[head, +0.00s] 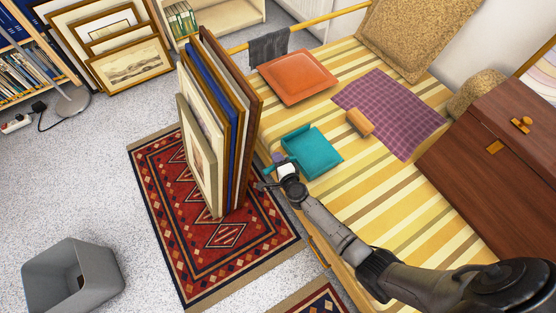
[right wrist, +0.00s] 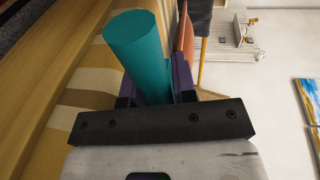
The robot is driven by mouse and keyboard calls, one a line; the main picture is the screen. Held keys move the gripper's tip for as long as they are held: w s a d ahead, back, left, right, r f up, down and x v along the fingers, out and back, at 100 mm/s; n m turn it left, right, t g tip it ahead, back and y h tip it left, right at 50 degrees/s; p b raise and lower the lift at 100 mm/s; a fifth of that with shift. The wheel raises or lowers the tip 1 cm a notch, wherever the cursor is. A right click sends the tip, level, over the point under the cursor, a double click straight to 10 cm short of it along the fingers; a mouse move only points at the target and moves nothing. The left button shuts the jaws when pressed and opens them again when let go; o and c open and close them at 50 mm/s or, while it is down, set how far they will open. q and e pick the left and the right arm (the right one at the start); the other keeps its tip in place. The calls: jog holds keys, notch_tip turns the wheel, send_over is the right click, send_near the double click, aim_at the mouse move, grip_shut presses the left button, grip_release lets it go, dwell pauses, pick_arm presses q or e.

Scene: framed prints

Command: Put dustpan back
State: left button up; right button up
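The teal dustpan (head: 318,153) lies on the striped bed cover near the bed's left edge, its handle pointing left toward the framed prints. My right gripper (head: 275,172) is at the handle. In the right wrist view, the round teal handle (right wrist: 138,50) stands between the two purple-sided fingers (right wrist: 155,88), which sit close against both sides of it. The gripper looks shut on the handle. The fingertips are partly hidden by the handle. My left gripper is out of view.
Upright framed prints (head: 210,130) stand on the red rug (head: 165,205) close left of my right gripper. An orange cushion (head: 298,77), a purple cloth (head: 390,112) and a tan block (head: 360,122) lie on the bed (head: 365,205). A grey bin (head: 95,265) stands on the floor.

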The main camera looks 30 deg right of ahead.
jog(key=o, duration=0.4)
jog(key=p+v, duration=0.4)
jog(key=v, duration=0.8)
jog(key=s+a+r+n+g+y, duration=0.5)
jog(key=s+a+r+n+y, duration=0.35)
jog(key=n, duration=0.75)
jog(key=s+d+r+n+g+h, duration=0.1)
jog(key=s+d+n+g+h, duration=0.1)
jog(key=s, duration=0.5)
jog(key=s+d+r+n+g+h, duration=0.2)
jog(key=s+d+n+g+h, duration=0.1)
jog(key=s, duration=0.4)
jog(key=shift+d+g+h, duration=0.55)
jog(key=shift+d+g, duration=0.05)
jog(key=shift+g, duration=0.4)
jog(key=shift+s+r+p, duration=0.1)
jog(key=shift+r+p, duration=0.15)
jog(key=shift+p, duration=0.05)
